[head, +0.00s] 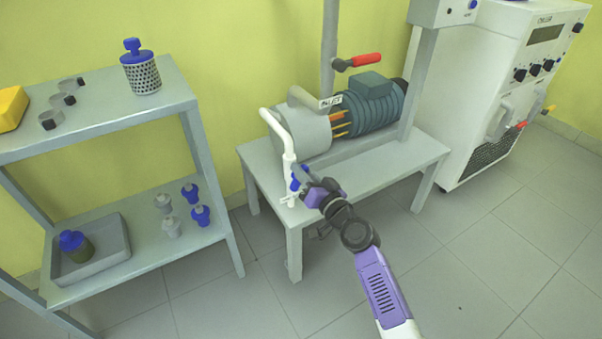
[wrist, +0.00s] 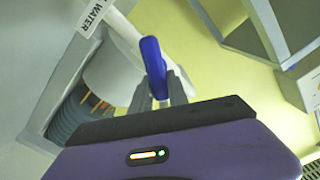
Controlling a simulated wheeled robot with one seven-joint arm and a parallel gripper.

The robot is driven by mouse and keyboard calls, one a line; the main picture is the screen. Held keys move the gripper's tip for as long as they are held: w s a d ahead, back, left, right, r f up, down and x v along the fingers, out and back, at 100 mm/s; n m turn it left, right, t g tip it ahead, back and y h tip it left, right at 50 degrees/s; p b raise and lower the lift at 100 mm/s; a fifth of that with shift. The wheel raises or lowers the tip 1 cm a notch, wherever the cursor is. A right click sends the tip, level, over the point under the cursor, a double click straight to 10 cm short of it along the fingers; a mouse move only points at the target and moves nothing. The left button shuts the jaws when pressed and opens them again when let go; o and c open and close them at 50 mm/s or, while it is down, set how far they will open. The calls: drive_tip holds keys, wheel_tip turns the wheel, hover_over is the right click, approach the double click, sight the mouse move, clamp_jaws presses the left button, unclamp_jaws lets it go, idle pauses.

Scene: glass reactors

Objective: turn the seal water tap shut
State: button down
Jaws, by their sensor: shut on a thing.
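The seal water tap has a blue handle (head: 295,183) on a white pipe (head: 289,168) at the near left end of the pump. In the wrist view the blue handle (wrist: 153,66) lies between the two grey fingers of my gripper (wrist: 160,86), which is shut on it. A white label reading "WATER" (wrist: 93,18) shows beside the pipe. My gripper (head: 305,180) reaches the tap from the lower right in the head view. The fingers hide part of the handle, and I cannot tell the tap's exact angle.
The pump (head: 372,105) stands on a grey table (head: 405,160), with a red-handled valve (head: 366,60) above. A grey shelf (head: 150,115) with bottles is on the left, a white chiller (head: 480,90) on the right. Floor in front is clear.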

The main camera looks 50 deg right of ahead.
drive_tip(key=m, duration=0.3)
drive_tip(key=f+m, duration=0.1)
drive_tip(key=m, duration=0.1)
drive_tip(key=shift+s+d+f+m, duration=0.1)
drive_tip(key=shift+d+m, duration=0.15)
drive_tip(key=shift+m, duration=0.05)
drive_tip(key=m, duration=0.3)
drive_tip(key=shift+d+f, duration=0.1)
drive_tip(key=shift+f, duration=0.15)
drive_tip(key=shift+f+m, duration=0.15)
drive_tip(key=shift+m, duration=0.6)
drive_tip(key=shift+f+m, duration=0.15)
drive_tip(key=shift+m, duration=0.6)
drive_tip(key=c, duration=1.3)
unclamp_jaws()
drive_tip(key=shift+r, duration=0.1)
drive_tip(key=shift+s, duration=0.1)
